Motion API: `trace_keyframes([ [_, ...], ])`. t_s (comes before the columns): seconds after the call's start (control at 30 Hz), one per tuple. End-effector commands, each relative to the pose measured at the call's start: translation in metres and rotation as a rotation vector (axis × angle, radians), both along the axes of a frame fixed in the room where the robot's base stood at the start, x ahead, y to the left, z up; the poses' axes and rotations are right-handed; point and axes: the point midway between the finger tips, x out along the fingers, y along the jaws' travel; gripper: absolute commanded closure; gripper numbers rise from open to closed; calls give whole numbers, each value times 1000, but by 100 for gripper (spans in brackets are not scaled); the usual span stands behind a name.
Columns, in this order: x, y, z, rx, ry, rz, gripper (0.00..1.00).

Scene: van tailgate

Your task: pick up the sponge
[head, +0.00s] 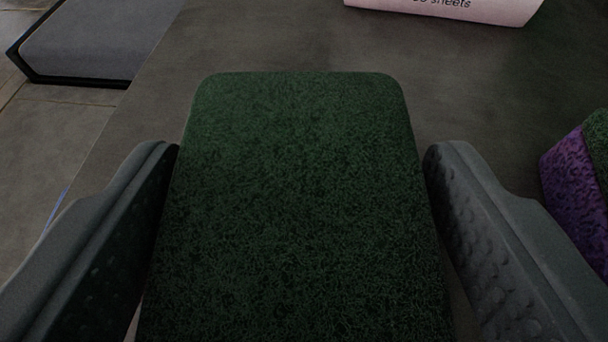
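A sponge with a dark green scouring face (295,190) fills the middle of the head view, its far edge rounded. My gripper (300,160) has one finger on each side of it. The left fingertip is very close to the sponge's left side, and the right fingertip is very close to its right side. I cannot tell whether the fingers touch or press on it. The sponge's near end runs out of the bottom of the picture, and its underside is hidden.
A second sponge, purple with a green top (575,180), lies at the right edge, beyond my right finger. A pale pink box with printed text (445,8) stands at the top. The dark grey surface (270,40) between is clear. Its left edge drops to paving, with a black-framed grey panel (95,35).

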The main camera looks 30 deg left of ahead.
Motion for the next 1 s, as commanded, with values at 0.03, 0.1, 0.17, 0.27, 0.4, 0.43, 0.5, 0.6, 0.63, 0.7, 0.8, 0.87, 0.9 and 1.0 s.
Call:
trace_keyframes([
  [0.03,0,0,0,0,0,0,49],
  [0.1,0,0,0,0,0,0,62],
  [0.17,0,0,0,0,0,-1,63],
  [0.27,0,0,0,-1,1,-1,63],
  [0.4,0,-1,0,-1,1,-1,63],
  [0.43,0,-1,1,0,0,-1,63],
  [0.5,0,-1,3,-1,-1,-1,63],
  [0.6,0,-2,8,-2,-2,-2,63],
  [0.63,1,-2,10,-2,-3,-3,63],
  [0.7,1,-2,15,-4,-3,-3,63],
  [0.8,0,-1,21,-3,-1,-2,63],
  [0.87,0,-1,26,-3,0,-1,63],
  [0.9,0,-1,29,-2,0,-1,63],
  [1.0,-2,-1,36,0,-1,-2,63],
])
